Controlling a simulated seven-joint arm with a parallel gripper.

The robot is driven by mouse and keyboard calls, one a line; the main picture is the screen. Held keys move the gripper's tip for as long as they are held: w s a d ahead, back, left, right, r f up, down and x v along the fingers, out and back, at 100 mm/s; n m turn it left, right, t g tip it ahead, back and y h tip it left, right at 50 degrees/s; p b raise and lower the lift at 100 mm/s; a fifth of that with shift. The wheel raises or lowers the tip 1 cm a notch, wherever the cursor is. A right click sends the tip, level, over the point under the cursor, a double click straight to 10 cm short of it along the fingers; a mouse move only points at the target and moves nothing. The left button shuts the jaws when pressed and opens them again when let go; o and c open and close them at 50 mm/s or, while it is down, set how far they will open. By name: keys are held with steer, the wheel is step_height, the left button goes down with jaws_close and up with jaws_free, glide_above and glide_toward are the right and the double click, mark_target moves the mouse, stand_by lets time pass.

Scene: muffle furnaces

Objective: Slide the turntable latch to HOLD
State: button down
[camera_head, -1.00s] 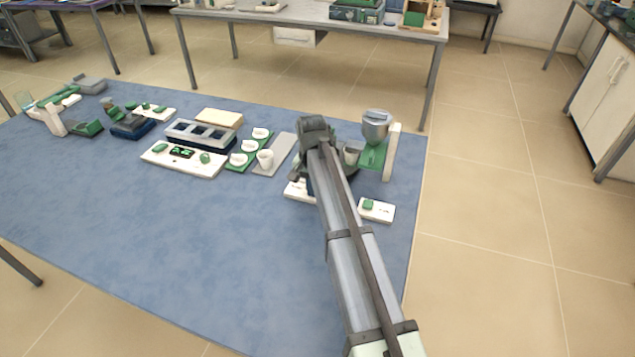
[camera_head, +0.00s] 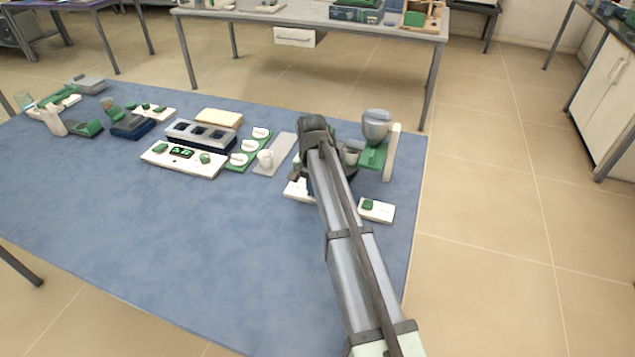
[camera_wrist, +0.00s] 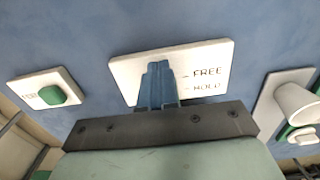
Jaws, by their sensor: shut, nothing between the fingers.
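The white latch plate (camera_wrist: 212,62) lies on the blue bench top and carries the printed words FREE and HOLD, each beside a short mark. It also shows in the head view (camera_head: 295,191), partly covered by my arm. My gripper (camera_wrist: 158,66) is shut and empty, its two blue-grey fingers together over the middle of the plate, left of the words. The latch itself is hidden behind the fingers, so I cannot tell its position or whether they touch it. The turntable is mostly hidden behind my arm in the head view.
A white plate with a green button (camera_wrist: 53,95) lies left of the latch plate in the wrist view. A white cup (camera_wrist: 298,104) stands on a grey pad (camera_wrist: 277,92) at right. A metal hopper (camera_head: 376,124) stands behind. Open bench (camera_head: 200,250) lies in front.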

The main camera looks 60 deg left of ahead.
stand_by(0.3)
steer(key=shift+w+a, duration=0.75)
steer(key=shift+s+d, duration=0.1)
steer(key=shift+d, duration=0.05)
steer(key=shift+s, duration=0.1)
steer(key=shift+s+d, duration=0.15)
steer(key=shift+d, duration=0.05)
steer(key=shift+r, duration=0.15)
step_height(320, 180, up, 7)
stand_by(0.6)
stand_by(0.4)
